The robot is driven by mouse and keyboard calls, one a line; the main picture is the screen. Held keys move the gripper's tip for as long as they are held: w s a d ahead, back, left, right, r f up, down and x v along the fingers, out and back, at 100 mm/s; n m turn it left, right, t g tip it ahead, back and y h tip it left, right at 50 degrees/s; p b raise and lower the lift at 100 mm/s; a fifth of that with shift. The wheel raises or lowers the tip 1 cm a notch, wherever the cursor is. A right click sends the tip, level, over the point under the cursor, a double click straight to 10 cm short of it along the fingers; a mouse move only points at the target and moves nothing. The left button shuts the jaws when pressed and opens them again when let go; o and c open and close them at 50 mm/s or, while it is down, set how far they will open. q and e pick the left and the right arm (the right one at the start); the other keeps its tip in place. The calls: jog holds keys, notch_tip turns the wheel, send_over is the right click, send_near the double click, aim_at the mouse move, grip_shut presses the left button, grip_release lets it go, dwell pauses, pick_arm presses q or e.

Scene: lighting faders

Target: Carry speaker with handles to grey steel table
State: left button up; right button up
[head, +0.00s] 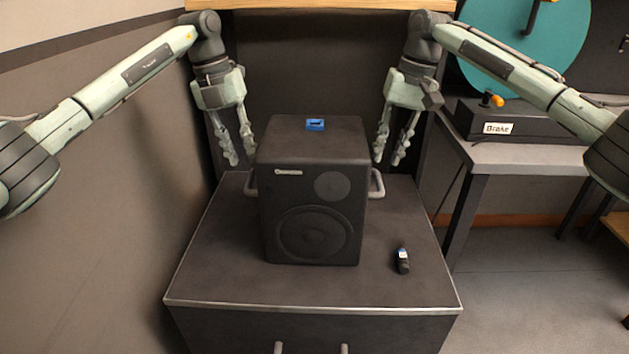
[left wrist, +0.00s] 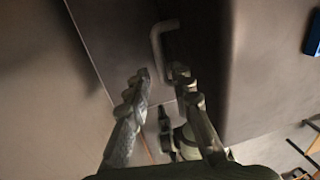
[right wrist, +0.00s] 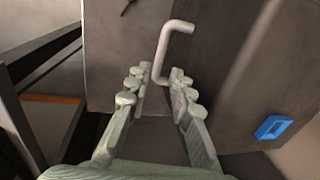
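The black speaker (head: 316,185) stands upright on a dark cabinet top (head: 330,282) in the head view, with a blue piece (head: 315,124) on its top. A grey handle sticks out on its left side (head: 250,184) and another on its right side (head: 377,184). My left gripper (head: 240,160) is open, above and beside the left handle; that handle (left wrist: 160,40) lies just beyond its fingertips in the left wrist view. My right gripper (head: 387,158) is open, above and beside the right handle; that handle (right wrist: 168,50) shows just beyond its fingertips in the right wrist view. Neither gripper visibly grasps anything.
A small dark object (head: 402,261) lies on the cabinet top right of the speaker. A grey table (head: 530,155) at the right bears a box labelled "Brake" (head: 520,122). A wall is close on the left. A wooden shelf edge (head: 320,4) is behind.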

aim_at(250, 178)
pick_arm(q)
jog(key=shift+s+r, duration=0.1)
jog(key=shift+s, duration=0.1)
pick_arm(e)
jog(key=shift+s+r, duration=0.1)
jog(key=shift+s, duration=0.15)
